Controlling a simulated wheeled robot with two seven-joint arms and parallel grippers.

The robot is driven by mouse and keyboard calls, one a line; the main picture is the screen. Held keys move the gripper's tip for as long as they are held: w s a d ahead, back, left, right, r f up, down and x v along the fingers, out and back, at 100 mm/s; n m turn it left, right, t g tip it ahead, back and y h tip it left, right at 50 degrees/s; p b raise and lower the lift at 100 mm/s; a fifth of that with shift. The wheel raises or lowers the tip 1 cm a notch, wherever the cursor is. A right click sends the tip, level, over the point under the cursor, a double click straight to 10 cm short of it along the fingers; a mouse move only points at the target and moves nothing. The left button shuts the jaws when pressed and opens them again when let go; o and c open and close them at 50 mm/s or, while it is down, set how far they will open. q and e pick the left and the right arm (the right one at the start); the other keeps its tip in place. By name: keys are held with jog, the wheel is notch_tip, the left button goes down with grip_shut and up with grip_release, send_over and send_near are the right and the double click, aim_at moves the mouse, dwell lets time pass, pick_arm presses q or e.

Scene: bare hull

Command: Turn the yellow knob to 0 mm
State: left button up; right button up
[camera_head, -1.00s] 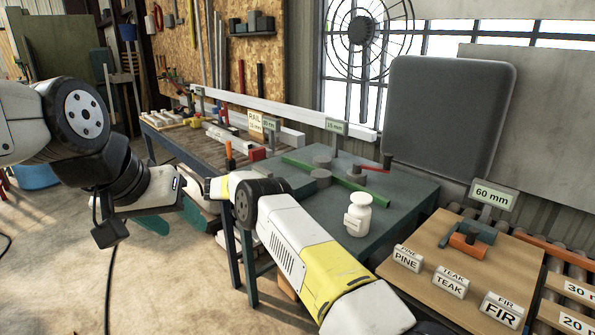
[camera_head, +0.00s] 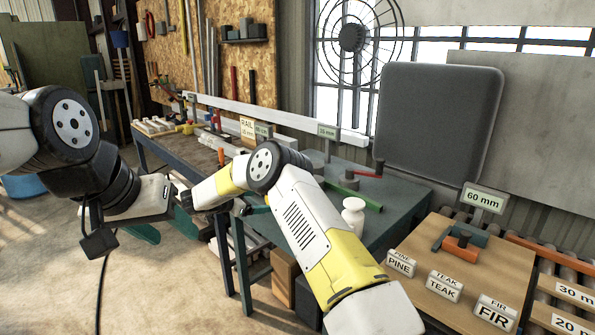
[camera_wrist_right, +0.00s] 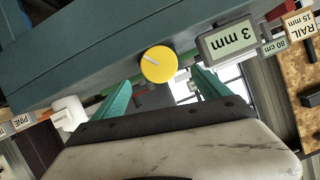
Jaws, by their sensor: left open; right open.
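The round yellow knob (camera_wrist_right: 158,64) shows in the right wrist view, on the side of a dark teal bench body (camera_wrist_right: 90,50). A short pale line marks its face. A grey sign reading "3 mm" (camera_wrist_right: 228,38) is beside it, upside down in this view. My right gripper (camera_wrist_right: 160,92) is open, its two teal fingers apart on either side below the knob in the picture, with nothing between them. It does not appear to touch the knob. In the head view my right arm hides the knob. My left gripper (camera_head: 164,228) is open and empty at the left, over the floor.
The teal machine table (camera_head: 400,205) carries a white jar (camera_head: 354,214), a green bar and a red lever. A wooden board (camera_head: 480,265) with PINE, TEAK and FIR blocks and a "60 mm" sign (camera_head: 484,198) is at the right. Open floor lies at the left.

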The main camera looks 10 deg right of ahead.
jog(key=s+d+r+n+g+y, duration=0.1)
jog(key=s+d+r+n+g, duration=0.1)
jog(key=s+d+r, duration=0.5)
jog(key=s+d+r+n+g+y, duration=0.2)
jog(key=s+d+r+n, duration=0.3)
jog(key=s+r, duration=0.6)
jog(key=shift+s+d+r+g+y, duration=0.25)
jog(key=shift+d+r+g, duration=0.2)
jog(key=shift+d, duration=0.55)
